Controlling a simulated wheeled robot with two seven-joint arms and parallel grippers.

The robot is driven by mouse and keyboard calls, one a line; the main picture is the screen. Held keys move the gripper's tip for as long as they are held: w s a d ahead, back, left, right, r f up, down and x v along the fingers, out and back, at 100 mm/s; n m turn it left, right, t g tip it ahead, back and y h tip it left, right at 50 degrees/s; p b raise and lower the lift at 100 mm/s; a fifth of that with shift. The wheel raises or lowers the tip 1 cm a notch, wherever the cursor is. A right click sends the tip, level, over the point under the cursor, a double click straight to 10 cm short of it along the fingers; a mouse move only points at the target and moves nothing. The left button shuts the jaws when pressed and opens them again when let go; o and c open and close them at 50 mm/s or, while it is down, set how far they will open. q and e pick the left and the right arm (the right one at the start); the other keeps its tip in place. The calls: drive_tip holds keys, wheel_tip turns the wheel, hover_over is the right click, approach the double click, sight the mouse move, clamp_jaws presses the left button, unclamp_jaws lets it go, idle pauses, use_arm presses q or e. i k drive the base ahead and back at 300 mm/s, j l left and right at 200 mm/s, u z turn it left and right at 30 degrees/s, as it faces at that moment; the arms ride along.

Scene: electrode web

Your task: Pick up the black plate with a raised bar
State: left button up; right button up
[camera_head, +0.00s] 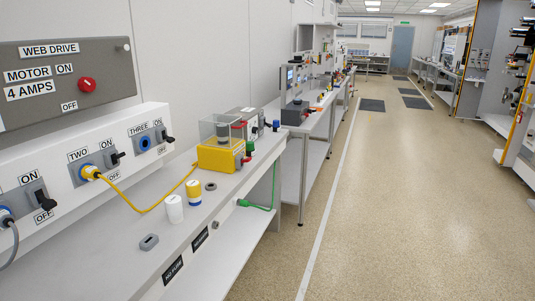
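No plainly black plate with a raised bar stands out in the head view. A small dark grey piece (149,242) lies flat near the front of the white bench top (115,255), at the lower left. It has a rounded outline and a small mark on top; whether that is a raised bar I cannot tell. Neither of my grippers is in view.
A white cylinder (174,208), a yellow-and-white cylinder (193,193) and a grey ring (210,186) stand behind the grey piece. A yellow device (219,156) with a clear cover is farther back. A yellow cable (149,211) crosses the bench. The floor (390,210) at right is clear.

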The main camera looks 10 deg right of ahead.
sight(298, 59)
drive_tip(key=i+l+z, duration=0.6)
drive_tip(key=i+z, duration=0.2)
drive_tip(key=i+l+z, duration=0.1)
drive_tip(key=i+z, duration=0.35)
drive_tip(key=i, duration=2.9)
drive_tip(key=i+l+u, duration=0.1)
drive_tip(key=i+u, duration=0.2)
drive_tip(key=i+l+u, duration=0.2)
drive_tip(key=i+u, duration=0.15)
drive_tip(key=i, duration=0.15)
drive_tip(key=i+l+u, duration=0.55)
drive_tip(key=u, duration=0.15)
drive_tip(key=i+l+u, duration=0.2)
drive_tip(key=u, duration=0.2)
drive_tip(key=i+l+u, duration=0.15)
drive_tip(key=l+u, duration=0.25)
drive_tip(key=i+l+u, duration=0.1)
drive_tip(key=l+u, duration=0.7)
drive_tip(key=l, duration=0.3)
drive_tip(key=l+u, duration=0.4)
drive_tip(key=l, duration=0.35)
drive_tip(key=k, duration=0.05)
